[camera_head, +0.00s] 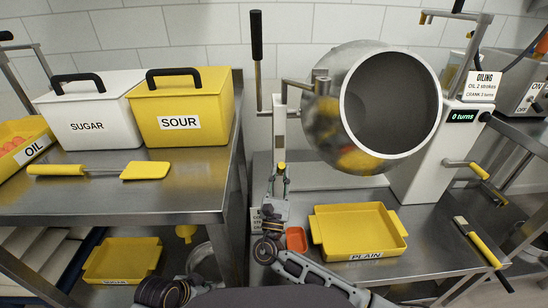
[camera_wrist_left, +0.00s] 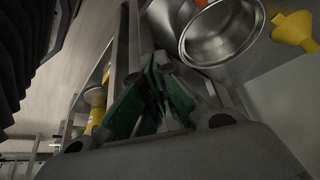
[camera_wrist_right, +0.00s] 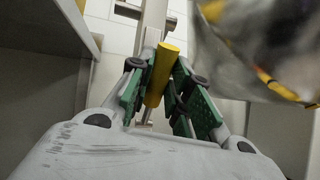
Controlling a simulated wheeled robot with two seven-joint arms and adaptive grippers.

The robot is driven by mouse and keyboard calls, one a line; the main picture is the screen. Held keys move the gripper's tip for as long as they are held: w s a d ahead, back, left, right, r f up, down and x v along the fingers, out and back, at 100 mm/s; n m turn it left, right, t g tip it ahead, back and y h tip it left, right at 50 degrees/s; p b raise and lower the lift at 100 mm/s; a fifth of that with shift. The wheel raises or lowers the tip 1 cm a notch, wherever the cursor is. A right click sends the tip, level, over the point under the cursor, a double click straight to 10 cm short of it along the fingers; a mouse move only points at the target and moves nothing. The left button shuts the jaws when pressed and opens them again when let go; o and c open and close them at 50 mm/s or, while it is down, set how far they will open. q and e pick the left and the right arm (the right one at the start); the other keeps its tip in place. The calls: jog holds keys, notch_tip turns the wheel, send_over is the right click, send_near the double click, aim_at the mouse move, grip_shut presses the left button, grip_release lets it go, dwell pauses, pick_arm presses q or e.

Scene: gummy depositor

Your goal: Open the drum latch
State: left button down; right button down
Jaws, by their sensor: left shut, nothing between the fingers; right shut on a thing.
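The steel drum (camera_head: 322,125) sits tilted on its stand with its dark round mouth facing the front right. The drum latch, a small yellow grip (camera_head: 282,168), is on the white post left of the drum; it shows as a yellow cylinder in the right wrist view (camera_wrist_right: 160,75). My right gripper (camera_head: 280,182) is shut on this yellow grip, with its green fingers on either side of it. My left gripper (camera_wrist_left: 155,90) is shut and empty, low near the shelf under the left table. Its fingers cannot be made out in the head view.
A yellow PLAIN tray (camera_head: 358,254) and a small orange container (camera_head: 296,239) lie below the drum. The steel left table (camera_head: 110,208) carries SUGAR (camera_head: 85,110) and SOUR (camera_head: 185,105) bins and a spatula (camera_head: 100,171). A steel bowl (camera_wrist_left: 222,32) is near my left gripper.

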pick_arm(q)
jog(key=w+a+r+m+h, duration=0.1)
jog(key=w+r+m, duration=0.1)
jog(key=w, duration=0.4)
jog(key=n+g+h, duration=0.3)
jog(key=h, duration=1.2)
send_near(281, 171)
jog(key=w+a+r, duration=0.2)
jog(key=w, duration=0.2)
jog(key=shift+w+d+r, duration=0.1)
jog(key=shift+w+r, duration=0.05)
jog(key=shift+d+t, duration=0.15)
jog(key=shift+t, duration=0.25)
jog(key=w+d, duration=0.1)
jog(key=d, duration=0.8)
jog(key=shift+d+r, duration=0.3)
jog(key=shift+r, duration=0.05)
